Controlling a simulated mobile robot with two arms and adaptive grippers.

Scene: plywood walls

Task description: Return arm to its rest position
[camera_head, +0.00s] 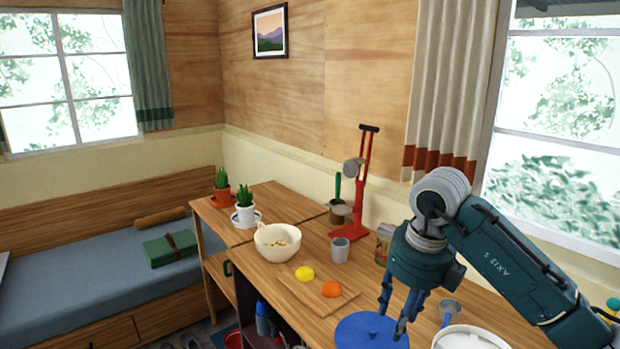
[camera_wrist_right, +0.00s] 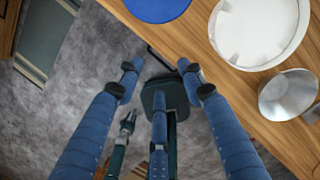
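My right arm comes in from the right in the head view, bent at the elbow. My left arm does not show in the head view.
The wooden counter (camera_head: 310,245) holds a cream bowl (camera_head: 277,243), a board with a lemon (camera_head: 305,273) and an orange (camera_head: 331,289), a grey cup (camera_head: 340,250) and a red stand (camera_head: 362,190).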

